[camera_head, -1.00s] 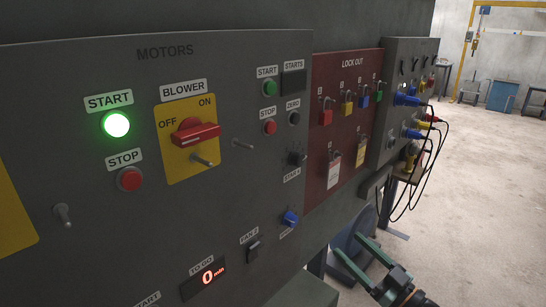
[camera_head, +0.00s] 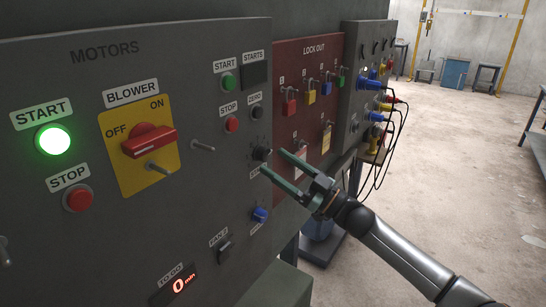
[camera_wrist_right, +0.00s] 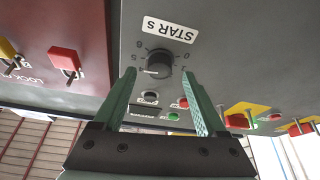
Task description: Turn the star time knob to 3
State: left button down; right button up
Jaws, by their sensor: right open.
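The star time knob is a small black round knob (camera_head: 261,154) on the grey motors panel (camera_head: 185,75). In the right wrist view, which is upside down, the knob (camera_wrist_right: 159,62) sits beside its "STAR s" label (camera_wrist_right: 170,29), with small scale marks around it. Contact is not visible. My left gripper is out of view.
A blue knob (camera_head: 260,215) and a black switch (camera_head: 224,248) sit below. A metal toggle (camera_head: 203,147) sticks out left of the star knob. The black zero button (camera_head: 257,112) is above. The red lock-out board (camera_head: 290,70) with padlocks is to the right.

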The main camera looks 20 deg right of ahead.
jog(key=shift+x, duration=1.05)
jog(key=shift+f, duration=0.1)
grip_shut()
